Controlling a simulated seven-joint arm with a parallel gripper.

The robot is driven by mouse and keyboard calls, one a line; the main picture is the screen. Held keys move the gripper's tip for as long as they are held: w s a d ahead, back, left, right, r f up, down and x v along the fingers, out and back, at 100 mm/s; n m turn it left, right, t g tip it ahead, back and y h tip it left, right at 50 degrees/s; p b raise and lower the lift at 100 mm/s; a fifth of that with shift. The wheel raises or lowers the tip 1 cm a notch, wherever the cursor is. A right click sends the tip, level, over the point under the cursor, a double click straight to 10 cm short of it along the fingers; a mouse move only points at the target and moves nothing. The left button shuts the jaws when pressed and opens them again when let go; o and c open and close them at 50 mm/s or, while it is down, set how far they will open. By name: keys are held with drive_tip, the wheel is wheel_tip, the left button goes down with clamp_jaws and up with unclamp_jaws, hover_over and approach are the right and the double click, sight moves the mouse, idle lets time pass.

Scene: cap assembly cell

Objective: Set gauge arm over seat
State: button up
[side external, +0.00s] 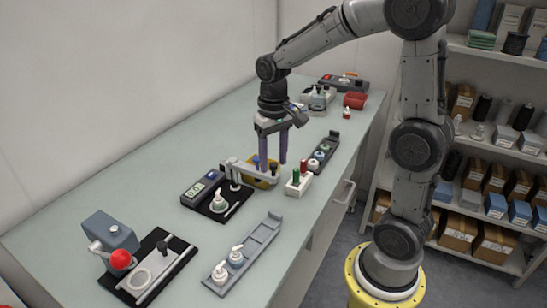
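The gauge station has a dark base (212,213) with a grey display box (198,188) at its left end. A white pump cap (219,202) stands on the base, apparently on the seat, which it largely hides. The light grey gauge arm (243,170) reaches from a post at the back of the base toward the right, beside the seat and not over it. My gripper (273,163) points down at the arm's far end, its two purple fingers apart. A small dark upright shape shows between or behind the fingers; I cannot tell whether they touch it.
A yellow piece (267,184) lies beneath the fingers. A white holder (299,186) with red and green pegs and a dark tray (324,154) of caps stand to the right. A grey tray (245,254) and a press with a red knob (121,260) are in front.

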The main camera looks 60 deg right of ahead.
clamp_jaws()
idle(1.2)
